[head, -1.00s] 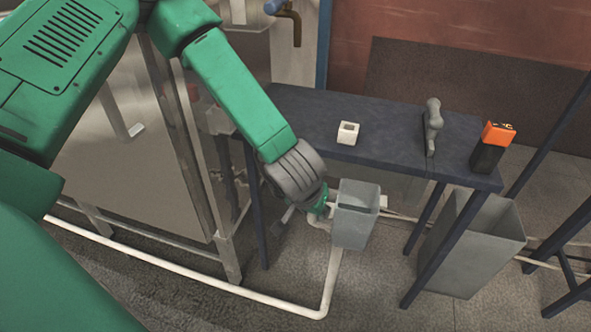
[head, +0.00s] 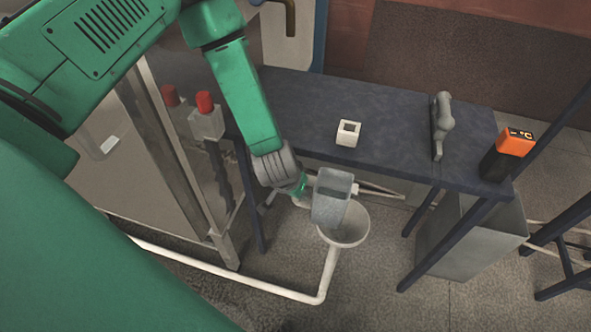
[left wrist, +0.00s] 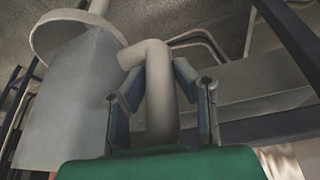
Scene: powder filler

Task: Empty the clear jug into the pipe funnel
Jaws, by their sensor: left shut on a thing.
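The clear jug (head: 329,207) is a grey, see-through, box-like vessel. It is held in the air, with its open top showing in the head view. My left gripper (head: 303,188) is shut on its handle (left wrist: 158,90), which passes between the two fingers (left wrist: 160,85) in the left wrist view. The jug's wall (left wrist: 65,105) fills the left of that view. The white pipe funnel (head: 352,228) lies below and behind the jug, which covers part of its mouth. The funnel rim (left wrist: 40,35) also shows in the left wrist view. I cannot make out the jug's contents or its exact tilt.
A dark table (head: 400,150) stands behind the jug, holding a small white block (head: 348,134), a grey tool (head: 441,125) and an orange-black device (head: 512,150). A grey bin (head: 470,240) stands under its right end. A white pipe (head: 230,276) runs along the floor.

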